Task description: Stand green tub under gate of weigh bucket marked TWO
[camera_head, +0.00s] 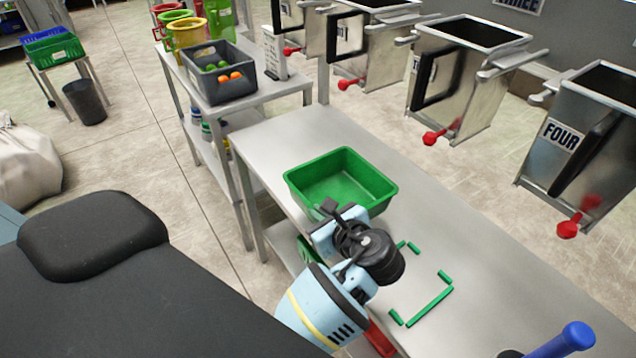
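The green tub (343,178) is an open rectangular tub, upright at the left part of the steel bench. I cannot tell whether it rests on the bench or is slightly above it. My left gripper (330,208) is at the tub's near rim, overlapping it; its fingertips are mostly hidden, so their grip is unclear. Several steel weigh buckets hang beyond the bench, with red gate levers below. The rightmost bucket (585,130) is marked FOUR. The bucket to its left (470,65) has a partly hidden label. No mark TWO is legible. My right gripper is out of view.
Green strips (431,306) mark an outline on the bench (500,270), right of my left gripper. A blue cylindrical thing (568,340) is at the lower right. A side table holds a grey crate (219,85) and coloured jugs (187,38). The bench's right part is largely bare.

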